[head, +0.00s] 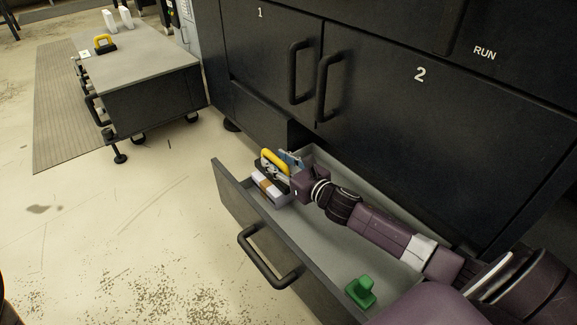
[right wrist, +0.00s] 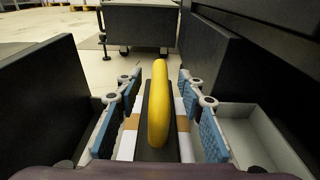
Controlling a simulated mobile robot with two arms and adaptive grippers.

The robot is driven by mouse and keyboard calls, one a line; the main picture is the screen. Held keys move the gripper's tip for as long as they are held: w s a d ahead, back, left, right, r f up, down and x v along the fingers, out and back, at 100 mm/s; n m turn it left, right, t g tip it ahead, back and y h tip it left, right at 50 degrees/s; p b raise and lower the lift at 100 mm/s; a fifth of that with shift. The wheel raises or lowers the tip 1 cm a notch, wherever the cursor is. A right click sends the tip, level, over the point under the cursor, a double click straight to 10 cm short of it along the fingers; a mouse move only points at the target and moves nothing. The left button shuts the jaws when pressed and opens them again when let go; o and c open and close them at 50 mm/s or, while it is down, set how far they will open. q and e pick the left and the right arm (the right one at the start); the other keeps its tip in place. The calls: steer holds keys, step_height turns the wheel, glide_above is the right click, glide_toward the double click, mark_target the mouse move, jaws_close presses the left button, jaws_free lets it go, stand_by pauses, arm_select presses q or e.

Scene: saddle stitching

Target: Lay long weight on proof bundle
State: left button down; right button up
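A long weight with a yellow handle (head: 274,160) and dark base lies on the white proof bundle (head: 266,184), which has a brown band, at the far-left end of the open drawer. In the right wrist view the yellow handle (right wrist: 158,110) runs lengthwise, and white bundle (right wrist: 128,146) shows on both sides of the dark base. My right gripper (head: 283,165) is at the weight. Its blue-padded fingers (right wrist: 158,92) are spread on either side of the handle, with gaps visible. My left gripper is not in view.
The open drawer (head: 228,185) also holds a green object (head: 360,291) near its right end. Black cabinet doors (head: 270,50) stand behind it. Floor left of the drawer is clear.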

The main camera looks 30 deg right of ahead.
steer(key=v, duration=1.1)
steer(key=shift+r, duration=0.3)
